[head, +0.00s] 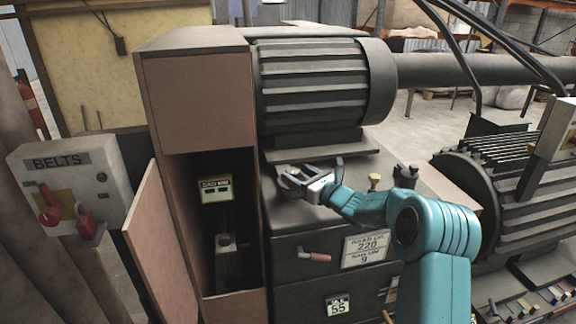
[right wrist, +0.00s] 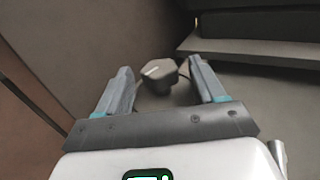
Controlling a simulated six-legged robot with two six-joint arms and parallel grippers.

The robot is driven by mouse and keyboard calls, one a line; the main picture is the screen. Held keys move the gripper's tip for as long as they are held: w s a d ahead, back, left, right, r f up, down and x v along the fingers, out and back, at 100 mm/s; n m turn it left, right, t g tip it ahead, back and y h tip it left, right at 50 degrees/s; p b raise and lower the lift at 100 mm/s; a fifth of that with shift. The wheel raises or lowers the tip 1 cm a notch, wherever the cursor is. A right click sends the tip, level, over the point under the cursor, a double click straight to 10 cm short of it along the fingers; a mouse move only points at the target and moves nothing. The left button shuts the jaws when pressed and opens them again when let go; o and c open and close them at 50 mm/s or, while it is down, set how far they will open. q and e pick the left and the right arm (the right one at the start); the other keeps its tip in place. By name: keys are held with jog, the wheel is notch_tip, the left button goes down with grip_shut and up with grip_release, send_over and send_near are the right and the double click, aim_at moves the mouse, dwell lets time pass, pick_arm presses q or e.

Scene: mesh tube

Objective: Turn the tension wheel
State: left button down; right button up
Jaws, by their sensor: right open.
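A dark faceted knob with a white line on top (right wrist: 160,72), which I take to be the tension wheel, stands on a grey surface in the right wrist view. My right gripper (right wrist: 160,66) is open, with one finger on each side of the knob. Whether either finger touches it I cannot tell. In the head view my right gripper (head: 291,180) is over the top of the grey cabinet, just below the ribbed motor; the knob is not clear there. My left gripper is not in view.
The ribbed motor (head: 312,85) on its plinth stands close behind the gripper. A brass knob (head: 374,181) stands to its right on the cabinet top. A red handle (head: 315,257) sticks out of the cabinet front. An open door (head: 160,245) hangs at the left.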

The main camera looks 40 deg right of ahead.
aim_at(288, 169)
jog(key=shift+w+p, duration=0.4)
jog(key=shift+w, duration=1.85)
